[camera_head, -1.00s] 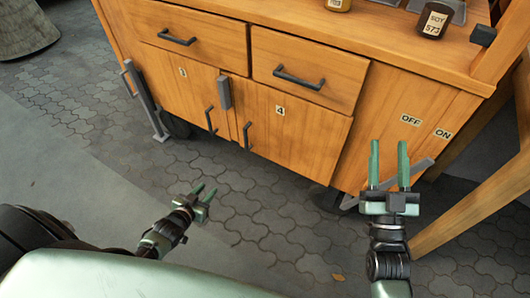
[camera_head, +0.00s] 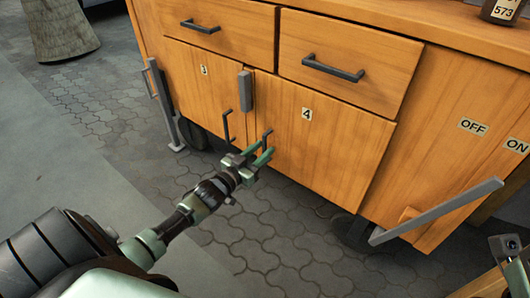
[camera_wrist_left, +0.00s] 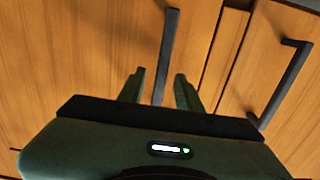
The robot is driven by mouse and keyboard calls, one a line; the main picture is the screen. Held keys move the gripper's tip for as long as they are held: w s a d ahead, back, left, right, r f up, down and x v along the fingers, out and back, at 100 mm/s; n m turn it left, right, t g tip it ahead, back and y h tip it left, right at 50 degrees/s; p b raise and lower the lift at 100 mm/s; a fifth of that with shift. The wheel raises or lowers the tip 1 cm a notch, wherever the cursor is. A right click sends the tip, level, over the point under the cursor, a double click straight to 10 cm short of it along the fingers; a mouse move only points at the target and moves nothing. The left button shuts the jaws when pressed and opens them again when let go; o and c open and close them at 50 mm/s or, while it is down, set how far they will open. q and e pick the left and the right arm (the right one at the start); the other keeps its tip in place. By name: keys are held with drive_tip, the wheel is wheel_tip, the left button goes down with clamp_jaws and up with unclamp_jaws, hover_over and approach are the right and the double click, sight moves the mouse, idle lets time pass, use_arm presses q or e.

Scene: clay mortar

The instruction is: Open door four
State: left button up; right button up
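Door four (camera_head: 325,150), a wooden cabinet door with a "4" label, is shut. Its dark bar handle (camera_head: 266,137) is near the door's left edge. My left gripper (camera_head: 259,153) is at this handle, its two green fingers apart. In the left wrist view the handle bar (camera_wrist_left: 168,50) stands between the open fingers (camera_wrist_left: 162,88), with gaps visible on both sides. I cannot tell whether a finger touches it. My right gripper (camera_head: 504,246) is partly in view at the lower right edge; its fingers are not clear.
Door three (camera_head: 205,90) with its own handle (camera_head: 227,127) is just left. A grey upright block (camera_head: 245,95) sits between the doors. Drawers (camera_head: 350,60) are above. A grey lever (camera_head: 437,212) sticks out at the right, below the OFF label (camera_head: 472,127). The paved floor in front is clear.

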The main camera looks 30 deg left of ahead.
use_arm(q)
drive_tip(key=shift+w, duration=0.8)
clamp_jaws()
idle(0.9)
